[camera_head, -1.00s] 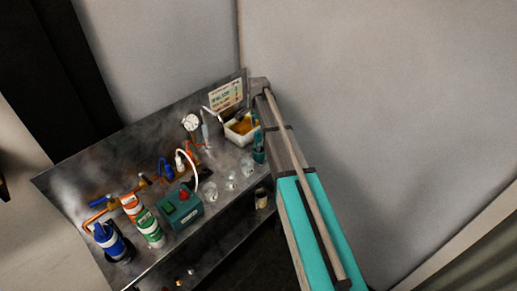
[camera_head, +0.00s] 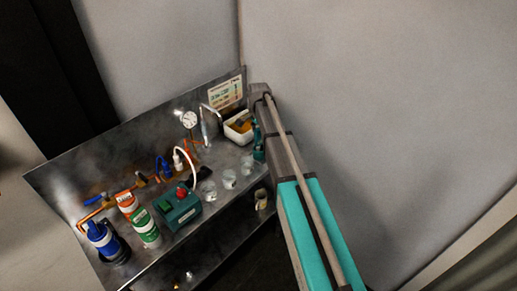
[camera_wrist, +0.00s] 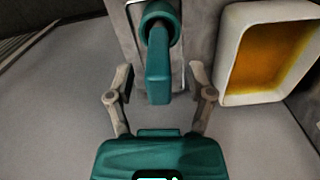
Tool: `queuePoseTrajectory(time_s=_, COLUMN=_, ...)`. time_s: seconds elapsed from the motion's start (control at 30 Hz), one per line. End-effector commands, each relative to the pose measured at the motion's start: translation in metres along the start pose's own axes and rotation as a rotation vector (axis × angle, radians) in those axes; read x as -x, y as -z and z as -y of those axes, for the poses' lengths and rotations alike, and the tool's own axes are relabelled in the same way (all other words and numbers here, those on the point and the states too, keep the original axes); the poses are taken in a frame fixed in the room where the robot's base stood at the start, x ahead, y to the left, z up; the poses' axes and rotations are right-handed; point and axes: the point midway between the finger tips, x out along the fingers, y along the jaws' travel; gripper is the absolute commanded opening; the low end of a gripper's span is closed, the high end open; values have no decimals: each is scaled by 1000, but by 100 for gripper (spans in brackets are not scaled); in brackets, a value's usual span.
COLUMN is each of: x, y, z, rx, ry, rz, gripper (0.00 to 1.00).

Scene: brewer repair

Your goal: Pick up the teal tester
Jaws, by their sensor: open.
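The teal tester (camera_wrist: 158,70) shows in the wrist view at top centre, with a round ring-like head and a straight narrow body pointing towards my gripper. My gripper (camera_wrist: 162,82) is open, with one grey finger on each side of the tester's body. A gap shows on both sides, so neither finger seems to touch it. In the head view a small teal shape (camera_head: 258,152) stands at the bench's right end beside my arm. I cannot tell there whether it is tester or gripper; my arm hides part of that area.
A white tray with amber contents (camera_wrist: 268,50) is close to the right finger; it also shows in the head view (camera_head: 230,136). The metal bench holds clear glass cups (camera_head: 229,179), a green box with a red knob (camera_head: 180,208), canisters (camera_head: 146,229) and a gauge (camera_head: 189,119).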

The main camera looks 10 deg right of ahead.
Motion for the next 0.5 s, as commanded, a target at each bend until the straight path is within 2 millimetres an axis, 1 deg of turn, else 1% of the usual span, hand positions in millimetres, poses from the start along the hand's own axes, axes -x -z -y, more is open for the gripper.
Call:
queuePoseTrajectory(time_s=0.03, x=-7, y=0, z=0, rx=0, ry=0, rz=0, gripper=69)
queuePoseTrajectory(time_s=0.13, x=-11, y=0, z=0, rx=0, ry=0, rz=0, gripper=69)
queuePoseTrajectory(time_s=0.5, x=-12, y=0, z=0, rx=0, ry=0, rz=0, gripper=69)
